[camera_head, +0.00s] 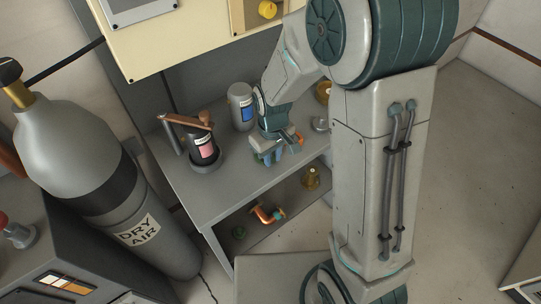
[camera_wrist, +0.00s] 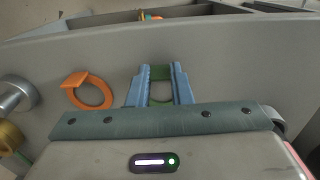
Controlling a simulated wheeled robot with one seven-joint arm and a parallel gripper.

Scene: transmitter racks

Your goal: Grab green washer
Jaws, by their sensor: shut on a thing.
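The green washer (camera_wrist: 160,73) shows in the wrist view between the two blue fingers of my gripper (camera_wrist: 158,78). The fingers are shut on it. The lower part of its ring shows just above the gripper body, and the rest is partly hidden by the fingers. In the head view my gripper (camera_head: 268,156) is low over the grey table top near its front edge.
An orange ring with a tab (camera_wrist: 90,92) lies left of my fingers. On the grey table (camera_head: 215,187) stand a blue-labelled canister (camera_head: 241,105) and a pink-labelled device (camera_head: 204,148). The lower shelf holds a copper elbow pipe (camera_head: 265,214) and a brass part (camera_head: 311,178).

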